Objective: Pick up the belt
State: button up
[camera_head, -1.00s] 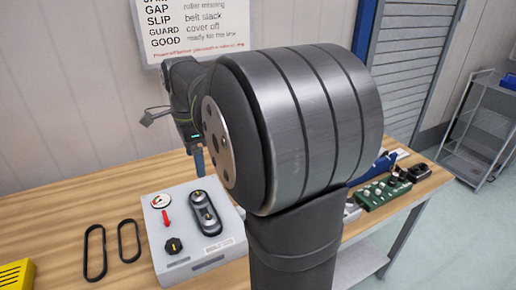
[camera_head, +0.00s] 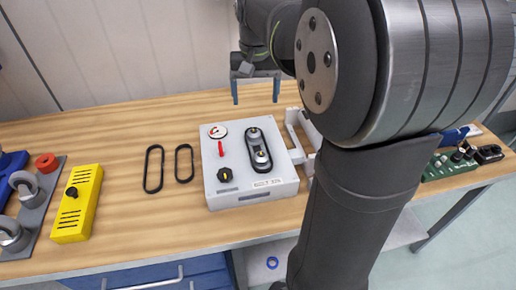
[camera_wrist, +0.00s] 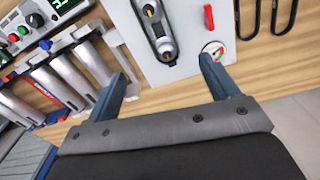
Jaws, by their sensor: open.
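Two black belts lie flat on the wooden table in the head view: a longer belt (camera_head: 153,169) and a shorter belt (camera_head: 184,163) to its right. A third dark belt (camera_head: 249,150) runs around two pulleys on the grey box (camera_head: 228,188); it also shows in the wrist view (camera_wrist: 150,32). My gripper (camera_head: 256,98) is open and empty, above the table behind the box. In the wrist view its two blue fingers (camera_wrist: 163,75) stand wide apart, with the box beyond them. The two loose belts are partly visible at the top right of that view.
The box carries a red lever (camera_head: 221,149), a black knob (camera_head: 225,174) and a dial. A yellow slotted block (camera_head: 78,204) and a rack of rollers (camera_head: 30,208) stand at the left. A white bracket (camera_head: 300,140) is right of the box. Table around the loose belts is clear.

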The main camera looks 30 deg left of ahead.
jog(key=shift+n, duration=0.8)
notch_tip(320, 180, down, 12)
jog(key=shift+f, duration=0.1)
jog(key=shift+w+d+f, duration=0.1)
jog(key=shift+d+f, duration=0.05)
jog(key=shift+f, duration=1.15)
jog(key=shift+w+d+f, duration=0.1)
jog(key=shift+f, duration=1.2)
jog(key=c, duration=1.1)
